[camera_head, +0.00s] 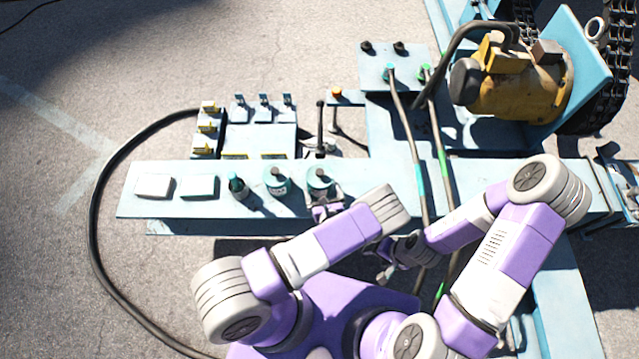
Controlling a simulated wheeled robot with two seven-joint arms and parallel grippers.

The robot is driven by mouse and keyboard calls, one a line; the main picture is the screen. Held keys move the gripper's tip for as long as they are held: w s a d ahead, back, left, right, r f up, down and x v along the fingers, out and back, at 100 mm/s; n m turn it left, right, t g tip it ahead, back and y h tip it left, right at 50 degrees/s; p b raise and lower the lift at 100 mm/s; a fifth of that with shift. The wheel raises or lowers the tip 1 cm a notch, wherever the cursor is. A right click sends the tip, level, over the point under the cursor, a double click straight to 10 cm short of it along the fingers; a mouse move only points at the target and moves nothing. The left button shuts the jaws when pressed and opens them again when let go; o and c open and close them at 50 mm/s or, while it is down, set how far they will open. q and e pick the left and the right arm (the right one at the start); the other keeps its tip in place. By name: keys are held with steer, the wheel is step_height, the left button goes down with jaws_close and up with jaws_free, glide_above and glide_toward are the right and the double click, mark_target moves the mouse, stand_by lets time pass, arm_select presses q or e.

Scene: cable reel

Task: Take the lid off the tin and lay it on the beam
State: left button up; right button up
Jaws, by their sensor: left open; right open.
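Two short teal tins with pale tops stand on the light blue beam (140,205): a left tin (275,182) and a right tin (319,180). Each has a small dark knob on top; which one the task means I cannot tell. My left gripper (322,208) is open right in front of the right tin, its fingers small in the picture; whether it touches the tin is unclear. My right gripper (386,272) is open and empty, low in front of the beam, near the hanging hoses.
A dark teal bottle (237,187), a teal box (198,187) and a white box (154,186) stand left on the beam. Switches (264,104) and an upright lever (320,125) stand behind. Hoses (408,140) cross the beam at right.

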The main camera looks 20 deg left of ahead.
arm_select(q)
steer(key=x, duration=0.2)
steer(key=b+x, duration=0.1)
steer(key=x, duration=0.1)
steer(key=shift+w+f+b, duration=0.15)
steer(key=shift+f+b, duration=0.15)
steer(key=shift+f, duration=0.05)
steer(key=shift+r, duration=0.1)
steer(key=c, duration=1)
step_height(320, 180, up, 10)
steer(key=p, duration=0.4)
steer(key=o, duration=0.9)
steer(key=c, duration=1.3)
step_height(320, 180, up, 11)
steer(key=a+n+g+y, duration=0.1)
steer(key=n+y, duration=0.1)
step_height(320, 180, up, 9)
steer(key=n+g+y, duration=0.2)
steer(key=n+g, duration=0.1)
glide_above(321, 176)
steer(key=s+a, duration=0.3)
steer(key=a, duration=0.1)
steer(key=shift+s+d+r, duration=0.1)
steer(key=shift+s+r, duration=0.1)
steer(key=shift+r, duration=0.05)
